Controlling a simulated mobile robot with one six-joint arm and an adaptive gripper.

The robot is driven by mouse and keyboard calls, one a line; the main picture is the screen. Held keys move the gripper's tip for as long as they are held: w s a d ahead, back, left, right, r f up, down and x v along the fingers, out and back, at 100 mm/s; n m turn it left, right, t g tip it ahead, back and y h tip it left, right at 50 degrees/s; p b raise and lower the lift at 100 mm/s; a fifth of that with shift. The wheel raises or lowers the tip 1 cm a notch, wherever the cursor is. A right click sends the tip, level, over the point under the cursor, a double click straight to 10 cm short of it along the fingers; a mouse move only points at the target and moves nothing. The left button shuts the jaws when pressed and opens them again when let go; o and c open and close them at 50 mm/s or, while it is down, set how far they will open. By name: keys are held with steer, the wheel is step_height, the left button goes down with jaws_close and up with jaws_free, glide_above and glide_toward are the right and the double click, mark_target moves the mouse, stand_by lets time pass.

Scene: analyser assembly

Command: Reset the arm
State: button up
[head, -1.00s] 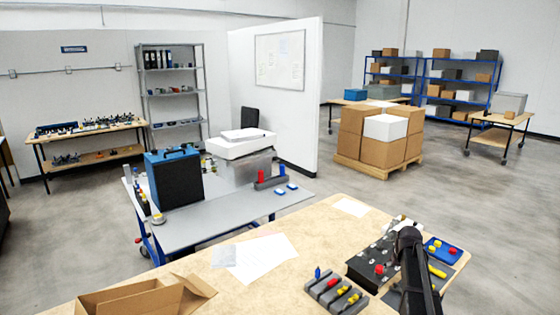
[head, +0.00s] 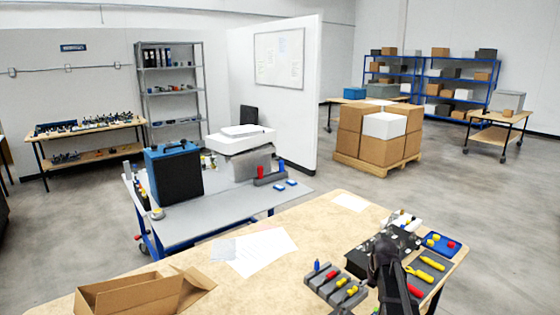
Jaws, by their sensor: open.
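One dark link of my arm (head: 387,268) rises at the lower right, over the front of the wooden workbench (head: 232,294). It partly hides a black unit (head: 362,257) on the bench. My gripper cannot be made out in the head view. Beside the arm, on the left, is a grey holder (head: 322,290) with red- and yellow-handled pieces. On its right lie a yellow-handled tool (head: 431,263) and a red-handled one (head: 414,290) on a dark mat, with a blue tray (head: 440,244) of red and yellow knobs behind.
An open cardboard box (head: 130,296) and white papers (head: 262,252) lie on the bench. Behind stands a grey cart (head: 215,220) with a blue-black case (head: 173,178) and a white device (head: 240,140). Stacked cartons (head: 380,145) stand on a pallet. Open floor lies at the right.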

steer(key=s+a+f+g+b, duration=0.1)
steer(key=s+a+f+b, duration=0.1)
steer(key=s+a, duration=0.4)
steer(key=s+a+f+n+g+b, duration=0.1)
steer(key=s+a+f+b, duration=0.1)
steer(key=s+a, duration=0.5)
steer(key=s, duration=0.4)
steer(key=shift+s+a+f, duration=0.15)
steer(key=shift+s+f, duration=0.2)
steer(key=shift+f, duration=0.05)
